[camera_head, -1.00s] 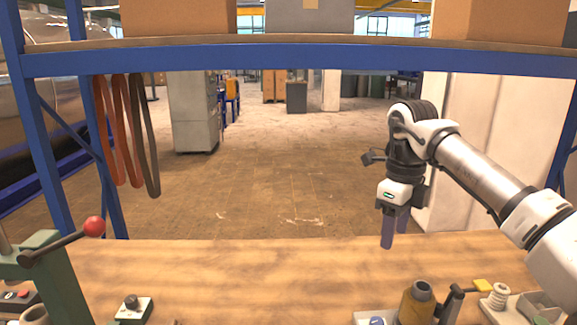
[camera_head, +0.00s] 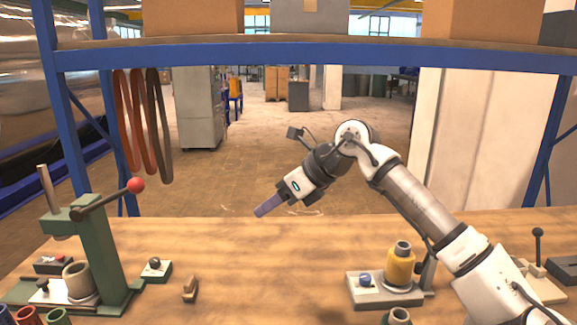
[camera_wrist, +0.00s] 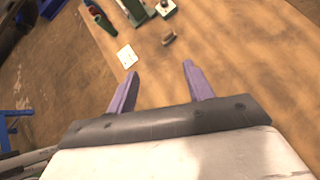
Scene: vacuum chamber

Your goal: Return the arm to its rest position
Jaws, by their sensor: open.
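My gripper (camera_head: 262,209) is in the air in the head view, near the middle, above the back part of the wooden bench (camera_head: 240,250). It tilts down and to the left. In the wrist view, its two purple fingers (camera_wrist: 157,80) stand apart with nothing between them, so it is open and empty. My white and grey arm comes in from the lower right of the head view and bends at a raised joint. No object touches the fingers.
A green lever press (camera_head: 97,255) with a red knob stands at left. A yellow cylinder (camera_head: 400,268) stands at right. A blue shelf beam (camera_head: 300,55) crosses above. The bench middle is clear.

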